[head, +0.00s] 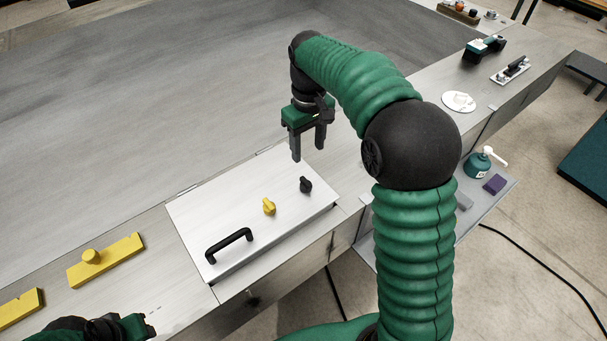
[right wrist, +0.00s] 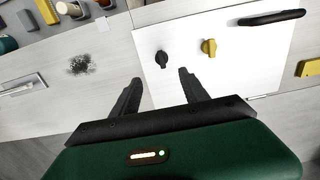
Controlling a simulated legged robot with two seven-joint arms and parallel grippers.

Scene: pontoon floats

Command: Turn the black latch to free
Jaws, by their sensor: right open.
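The black latch (head: 306,185) is a small knob on a white panel (head: 195,212), near the panel's right end. It also shows in the right wrist view (right wrist: 161,58), ahead of the fingers. A yellow latch (head: 268,207) sits beside it, towards a black bar handle (head: 229,244). My right gripper (head: 308,154) is open and empty, pointing down above the panel's far right corner, apart from the black latch. Both its fingers show in the right wrist view (right wrist: 158,90). Part of my left gripper (head: 135,325) shows at the bottom left edge; its fingers are not clear.
Yellow blocks (head: 105,260) lie left of the panel. A white disc (head: 459,101) and a dark tool (head: 484,49) lie on the bench to the right. A teal bottle (head: 478,165) stands on a lower shelf. The wide grey surface behind is clear.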

